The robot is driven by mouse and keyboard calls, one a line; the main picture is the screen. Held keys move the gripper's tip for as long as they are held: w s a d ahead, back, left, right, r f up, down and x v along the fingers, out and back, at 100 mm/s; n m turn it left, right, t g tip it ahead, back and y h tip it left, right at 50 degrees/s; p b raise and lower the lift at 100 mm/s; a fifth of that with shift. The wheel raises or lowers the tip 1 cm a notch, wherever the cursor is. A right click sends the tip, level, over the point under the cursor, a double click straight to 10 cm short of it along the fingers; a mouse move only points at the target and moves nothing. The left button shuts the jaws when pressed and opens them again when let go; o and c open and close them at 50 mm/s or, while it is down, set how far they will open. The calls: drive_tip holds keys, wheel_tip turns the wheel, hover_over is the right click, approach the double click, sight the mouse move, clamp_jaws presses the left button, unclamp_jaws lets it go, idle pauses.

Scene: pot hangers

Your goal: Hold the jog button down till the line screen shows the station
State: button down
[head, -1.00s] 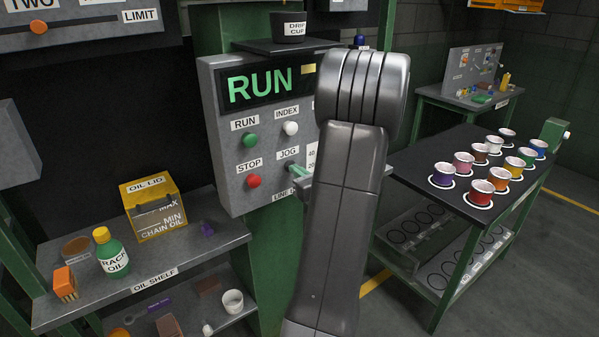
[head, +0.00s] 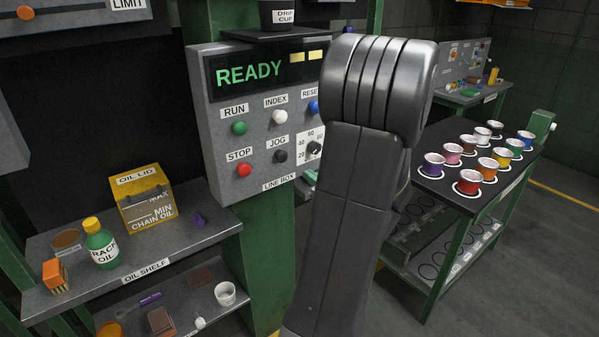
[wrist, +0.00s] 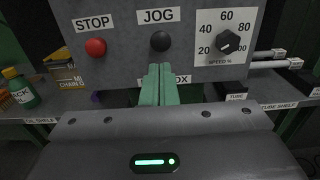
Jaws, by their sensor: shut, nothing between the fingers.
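The line screen (head: 262,73) on the grey line box (head: 208,135) reads READY in green, with two yellow blocks at its right. The black jog button (head: 281,156) sits under the JOG label; it also shows uncovered in the wrist view (wrist: 160,41). My gripper (wrist: 159,72) has its green fingers shut together with nothing between them. Its tips appear just below the jog button in the wrist view and do not cover it. In the head view my arm hides most of the gripper.
Near the jog button are the red stop button (head: 244,170), white index button (head: 280,117), green run button (head: 239,128), blue reset button (head: 313,107) and speed dial (head: 314,148). An oil shelf (head: 185,247) stands left; a table (head: 436,192) with several paint cups stands right.

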drive_tip(key=v, duration=0.3)
drive_tip(key=shift+a+f, duration=0.1)
idle(0.3)
